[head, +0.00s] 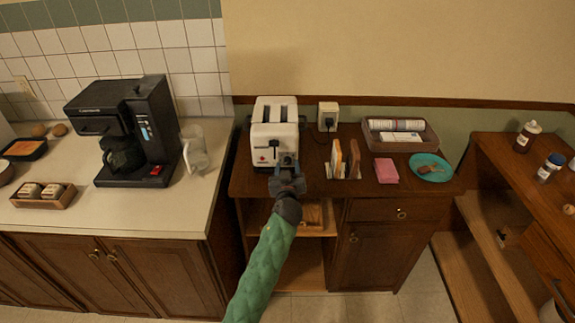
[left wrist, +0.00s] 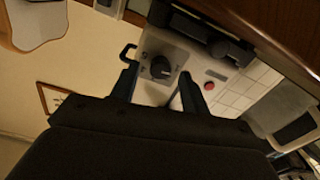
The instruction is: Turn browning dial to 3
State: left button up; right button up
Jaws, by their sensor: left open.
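The white toaster (head: 275,118) stands on the brown wooden counter with its two slots on top. My left gripper (head: 287,163) is in front of the toaster's front face and hides part of it. In the left wrist view, the dark round browning dial (left wrist: 161,67) sits on a pale panel with small marks around it. The open fingers of my left gripper (left wrist: 158,82) are on either side of the dial in that view; I cannot tell whether they touch it. The dial's setting is too small to read. My right gripper is not in view.
Right of the toaster are a wall outlet with a plug (head: 328,117), an upright rack (head: 345,160), a pink block (head: 386,171), a tray (head: 368,128) and a teal plate (head: 440,163). A black coffee maker (head: 150,125) and a glass jug (head: 196,150) stand left.

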pick_arm(q)
jog(key=shift+w, duration=0.25)
jog(key=shift+c, duration=0.5)
jog(key=c, duration=0.9)
